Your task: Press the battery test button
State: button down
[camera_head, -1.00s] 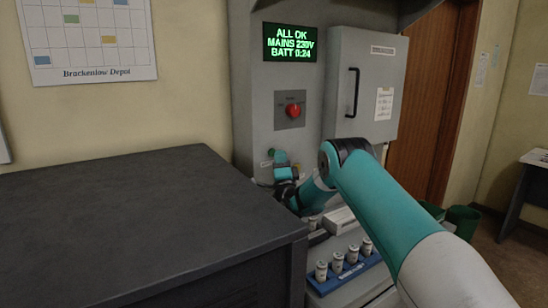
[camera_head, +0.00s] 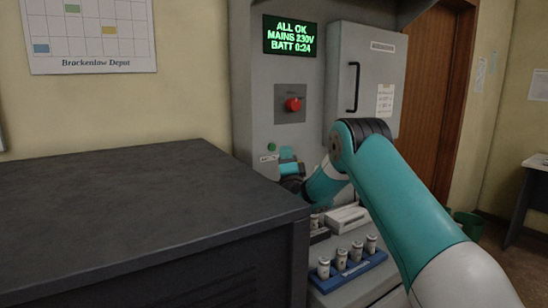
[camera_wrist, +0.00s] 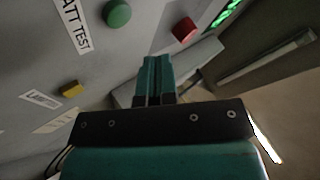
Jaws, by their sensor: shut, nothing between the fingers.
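The green battery test button (camera_wrist: 117,13) is at the top of the wrist view, beside a white label (camera_wrist: 74,24) whose visible letters read "ATT TEST". In the head view the green button (camera_head: 271,147) shows on the grey console panel, just left of my wrist. My gripper (camera_wrist: 154,62) has its two teal fingers together and empty. In the wrist view its tips appear below and right of the green button, with no visible contact. In the head view the fingertips are hard to make out. The display (camera_head: 290,36) reads "ALL OK, MAINS 230V, BATT 0:24".
A red knob (camera_wrist: 184,29) and a yellow button (camera_wrist: 69,89) are also on the panel; the red knob (camera_head: 293,104) is above my wrist. A grey cabinet (camera_head: 350,90) is at right. A blue rack (camera_head: 350,275) holds several cylinders below. A dark cabinet (camera_head: 130,200) fills the left.

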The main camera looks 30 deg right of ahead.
jog(key=s+b, duration=0.2)
jog(key=b, duration=0.1)
dwell(0.8)
